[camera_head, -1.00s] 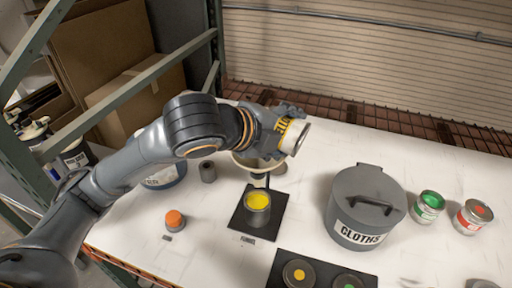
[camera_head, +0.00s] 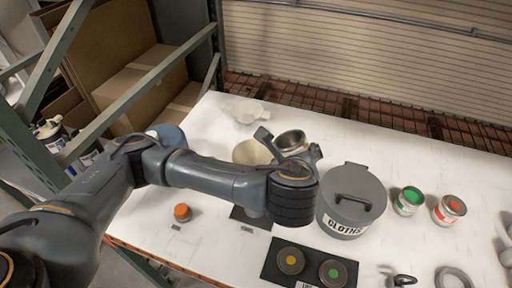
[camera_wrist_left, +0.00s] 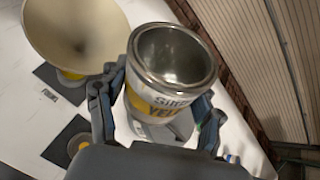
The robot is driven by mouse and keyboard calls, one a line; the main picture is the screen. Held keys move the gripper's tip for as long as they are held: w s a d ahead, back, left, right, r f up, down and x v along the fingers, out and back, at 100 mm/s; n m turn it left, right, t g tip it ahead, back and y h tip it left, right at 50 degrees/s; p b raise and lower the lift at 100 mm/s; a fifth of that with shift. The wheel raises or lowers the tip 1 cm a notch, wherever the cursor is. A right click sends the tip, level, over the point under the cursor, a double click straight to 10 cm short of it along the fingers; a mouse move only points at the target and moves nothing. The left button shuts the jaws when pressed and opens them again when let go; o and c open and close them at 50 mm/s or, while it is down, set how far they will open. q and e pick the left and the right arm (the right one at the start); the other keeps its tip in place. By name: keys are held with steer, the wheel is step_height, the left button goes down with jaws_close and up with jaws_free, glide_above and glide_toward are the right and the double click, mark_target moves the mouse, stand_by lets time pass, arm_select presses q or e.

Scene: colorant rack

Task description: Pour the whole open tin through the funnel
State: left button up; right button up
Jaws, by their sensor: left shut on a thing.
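My left gripper (camera_head: 289,146) is shut on an open tin (camera_head: 291,139), right of the funnel (camera_head: 250,152). In the left wrist view the tin (camera_wrist_left: 172,62) is roughly upright between the fingers, with a yellow label band and bare metal showing inside. I see no paint in the visible part of its interior. The cream funnel (camera_wrist_left: 75,28) stands at upper left there, apart from the tin, with yellow showing below it. In the head view my arm hides most of the funnel's mat (camera_head: 247,221) and what stands there. My right gripper is not in view.
A grey lidded CLOTHS bin (camera_head: 350,200) stands close right of my left wrist. Green (camera_head: 408,201) and red (camera_head: 449,210) tins stand beyond it. A black mat (camera_head: 309,270) with two lids lies in front. An orange-topped item (camera_head: 182,213) stands left.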

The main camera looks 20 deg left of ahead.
arm_select(q)
steer(key=shift+s+d+f+m+t+y, duration=0.1)
steer(key=shift+d+f+m+t+y, duration=0.2)
steer(key=shift+d+f+m+y, duration=0.45)
steer(key=shift+d+f, duration=0.15)
steer(key=shift+d, duration=0.15)
steer(key=shift+f+m+y, duration=0.25)
steer(key=shift+f, duration=0.15)
steer(key=shift+s+d+r+m+t+y, duration=0.1)
steer(key=shift+d+r+m+t+y, duration=0.2)
steer(key=shift+r, duration=0.35)
steer(key=shift+s+d+r+m+t+y, duration=0.1)
steer(key=shift+d+r+m+y, duration=0.1)
steer(key=shift+r+y, duration=0.35)
steer(key=shift+r, duration=0.1)
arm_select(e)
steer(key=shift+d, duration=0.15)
